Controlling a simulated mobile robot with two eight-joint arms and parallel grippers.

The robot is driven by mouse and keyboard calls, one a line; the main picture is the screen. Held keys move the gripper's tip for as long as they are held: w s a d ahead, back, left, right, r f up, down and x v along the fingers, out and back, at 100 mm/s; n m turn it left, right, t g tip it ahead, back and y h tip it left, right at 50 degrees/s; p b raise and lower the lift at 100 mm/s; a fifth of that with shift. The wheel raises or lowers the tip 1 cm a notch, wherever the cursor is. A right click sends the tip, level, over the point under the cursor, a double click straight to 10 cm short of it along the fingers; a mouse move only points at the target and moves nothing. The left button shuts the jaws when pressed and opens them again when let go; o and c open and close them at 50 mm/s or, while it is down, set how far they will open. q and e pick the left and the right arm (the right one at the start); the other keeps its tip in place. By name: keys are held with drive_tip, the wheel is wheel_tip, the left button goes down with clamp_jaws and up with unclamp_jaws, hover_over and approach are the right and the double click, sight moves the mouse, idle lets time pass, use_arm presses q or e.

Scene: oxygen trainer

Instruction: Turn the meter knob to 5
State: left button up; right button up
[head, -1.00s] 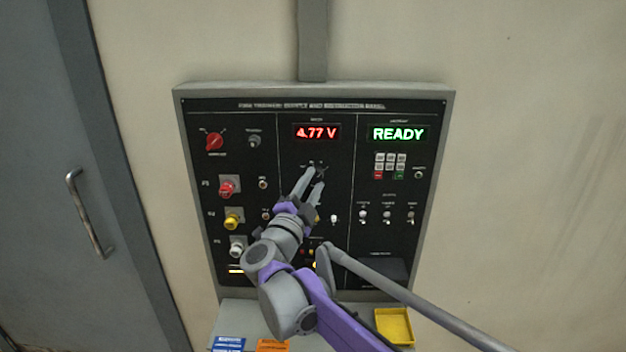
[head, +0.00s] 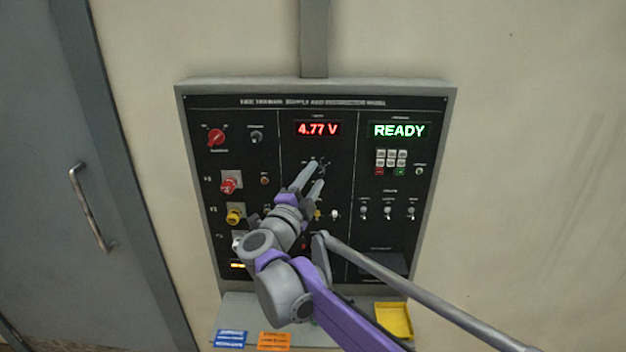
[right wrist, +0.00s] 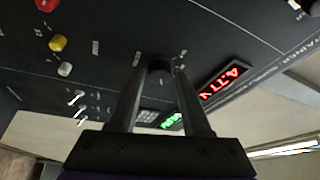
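The black meter knob (right wrist: 160,70) is in the middle column of the trainer panel (head: 450,130). In the head view the fingers partly cover it. The red meter display (head: 318,129) above it reads 4.77 V, and it also shows in the right wrist view (right wrist: 222,82). My right gripper (head: 317,177) reaches up to the panel from below. In the right wrist view its two fingers (right wrist: 161,66) are apart, with the knob between their tips. I cannot tell whether they touch the knob. My left gripper is not in view.
A green READY display (head: 399,131) and a keypad (head: 391,158) are at the panel's right. A red knob (head: 216,138) and a yellow knob (head: 235,216) are at its left. A yellow tray (head: 394,320) sits on the ledge below. A grey door (head: 60,120) stands at left.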

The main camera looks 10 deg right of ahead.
drive_tip(key=shift+o, duration=1.1)
drive_tip(key=shift+s, duration=0.1)
drive_tip(key=b+v, duration=0.1)
drive_tip(key=v, duration=0.9)
drive_tip(key=shift+s+a+b, duration=0.2)
drive_tip(key=shift+b, duration=0.1)
